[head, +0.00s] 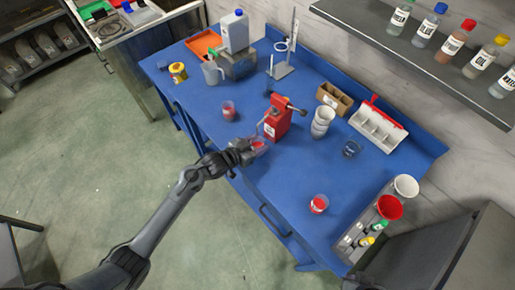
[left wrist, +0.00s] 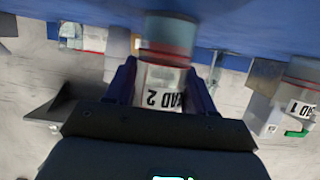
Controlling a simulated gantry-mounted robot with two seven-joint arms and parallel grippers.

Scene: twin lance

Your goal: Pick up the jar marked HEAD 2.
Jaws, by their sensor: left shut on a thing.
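The jar marked HEAD 2 shows in the left wrist view (left wrist: 166,50), its label upside down and partly cut off, reading "AD 2". It is clear with a reddish band. My left gripper (left wrist: 160,88) is shut on it, one finger on each side. In the head view the gripper (head: 247,150) is at the table's front edge, with the jar's red contents (head: 259,145) just beyond it. I cannot tell whether the jar touches the table. A similar jar marked "AD 1" (left wrist: 302,95) shows at the right of the left wrist view. My right gripper is not in view.
A red hand-cranked device (head: 277,120) stands close behind the held jar. Other red-filled jars stand left (head: 228,110) and right (head: 319,204) on the blue table (head: 285,180). The front middle is clear.

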